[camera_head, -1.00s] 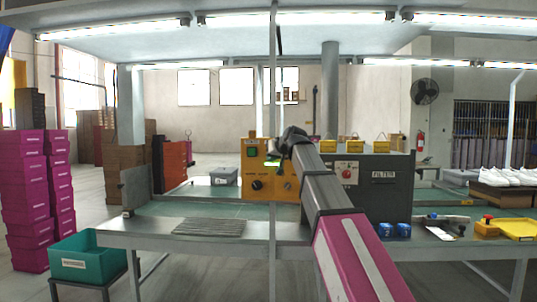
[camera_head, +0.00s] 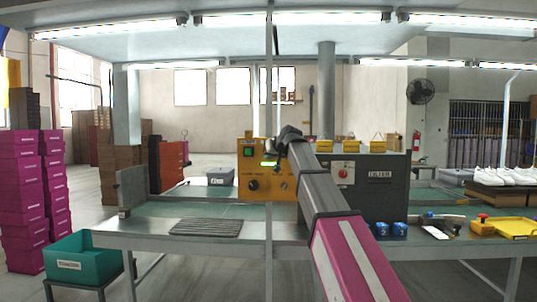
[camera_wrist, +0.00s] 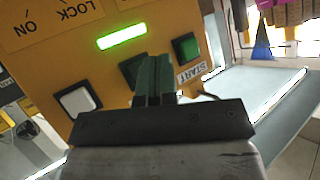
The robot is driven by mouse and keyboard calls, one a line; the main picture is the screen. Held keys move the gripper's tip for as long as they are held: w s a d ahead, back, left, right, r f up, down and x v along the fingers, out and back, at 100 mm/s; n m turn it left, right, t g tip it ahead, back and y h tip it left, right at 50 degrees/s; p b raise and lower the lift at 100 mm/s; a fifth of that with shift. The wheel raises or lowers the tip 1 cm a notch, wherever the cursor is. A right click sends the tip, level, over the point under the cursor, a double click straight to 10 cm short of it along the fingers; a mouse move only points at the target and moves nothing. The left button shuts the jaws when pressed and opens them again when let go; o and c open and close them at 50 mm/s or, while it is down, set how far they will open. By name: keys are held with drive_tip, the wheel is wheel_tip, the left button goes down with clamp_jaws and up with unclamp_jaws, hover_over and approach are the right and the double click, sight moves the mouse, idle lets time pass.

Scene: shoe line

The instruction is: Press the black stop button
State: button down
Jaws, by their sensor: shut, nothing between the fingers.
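The yellow control box (camera_head: 284,186) stands on the bench and carries a green button (camera_head: 248,151) and a black knob (camera_head: 252,185). In the wrist view the box face (camera_wrist: 60,50) fills the upper left, with a lit green bar (camera_wrist: 122,37), a white button (camera_wrist: 78,100) and a green button (camera_wrist: 186,46) beside a START label. A dark, nearly black button (camera_wrist: 129,68) sits between these two, partly hidden by my gripper (camera_wrist: 153,62). My gripper's fingers are together and empty, in front of the box face. I cannot tell whether they touch it.
A dark grey filter box (camera_head: 381,195) stands right of the control box. A grey ribbed mat (camera_head: 206,227) lies left.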

drive_tip(key=shift+w, duration=1.9)
idle(0.5)
drive_tip(key=shift+w+d, duration=0.1)
drive_tip(key=shift+w, duration=0.35)
drive_tip(key=shift+w, duration=0.55)
idle(0.8)
drive_tip(key=shift+s, duration=1)
drive_tip(key=shift+s, duration=0.1)
drive_tip(key=s, duration=0.4)
drive_tip(key=shift+s, duration=0.4)
